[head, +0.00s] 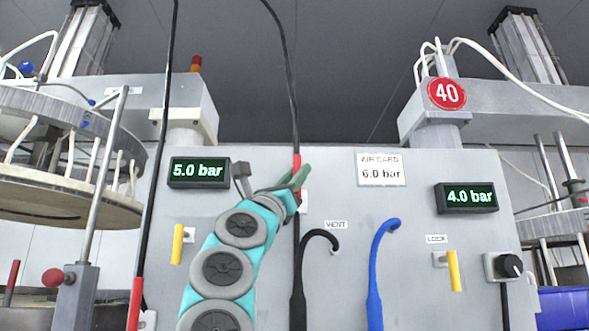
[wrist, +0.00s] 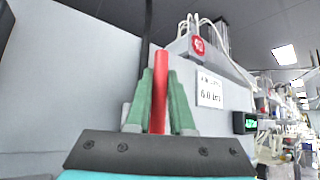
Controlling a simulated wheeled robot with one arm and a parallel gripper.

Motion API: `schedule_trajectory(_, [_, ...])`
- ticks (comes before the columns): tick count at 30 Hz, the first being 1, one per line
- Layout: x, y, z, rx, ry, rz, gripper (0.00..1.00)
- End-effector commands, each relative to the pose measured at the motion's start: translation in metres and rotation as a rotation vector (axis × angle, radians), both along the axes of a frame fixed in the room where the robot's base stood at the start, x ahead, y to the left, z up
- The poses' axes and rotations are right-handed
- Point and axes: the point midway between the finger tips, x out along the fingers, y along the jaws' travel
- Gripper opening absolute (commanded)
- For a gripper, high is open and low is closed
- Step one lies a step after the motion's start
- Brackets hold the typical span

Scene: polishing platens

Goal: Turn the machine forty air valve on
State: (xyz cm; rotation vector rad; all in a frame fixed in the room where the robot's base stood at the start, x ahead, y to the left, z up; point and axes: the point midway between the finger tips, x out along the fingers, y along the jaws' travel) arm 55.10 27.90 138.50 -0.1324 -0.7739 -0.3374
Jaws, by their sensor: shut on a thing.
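The grey machine panel (head: 400,195) stands in front of me. A round red sign reading 40 (head: 447,93) is above its right part and shows in the wrist view (wrist: 198,46). My gripper (head: 297,178) is shut on an upright red handle (wrist: 160,95), which stands between the green fingers in the wrist view. In the head view its top (head: 297,161) shows just above the fingers, with a black line running up from it. The left display (head: 199,172) reads 5.0 bar and the right display (head: 466,197) reads 4.0 bar. A card (head: 381,169) reads 6.0 bar.
A yellow lever (head: 177,244) hangs at left, another (head: 453,270) at right below a LOCK label. A black hose (head: 300,270) and a blue hose (head: 375,275) rise near my arm. A black knob (head: 509,265) is far right. Another red handle (head: 135,303) is lower left.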

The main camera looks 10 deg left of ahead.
Motion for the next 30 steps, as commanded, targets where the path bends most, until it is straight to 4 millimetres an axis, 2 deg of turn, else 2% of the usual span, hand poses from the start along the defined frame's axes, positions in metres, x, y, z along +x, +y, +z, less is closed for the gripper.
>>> schedule_trajectory(13, [0.0004, -0.0008, 0.0005, 0.008, 0.002, 0.0, 0.0])
schedule_trajectory(14, [0.0004, -0.0007, 0.0005, 0.008, 0.001, 0.0, 0.23])
schedule_trajectory(21, [0.0002, -0.0006, 0.0005, 0.008, 0.001, 0.0, 0.5])
schedule_trajectory(30, [-0.0011, 0.0002, -0.002, 0.007, 0.002, 0.001, 0.51])
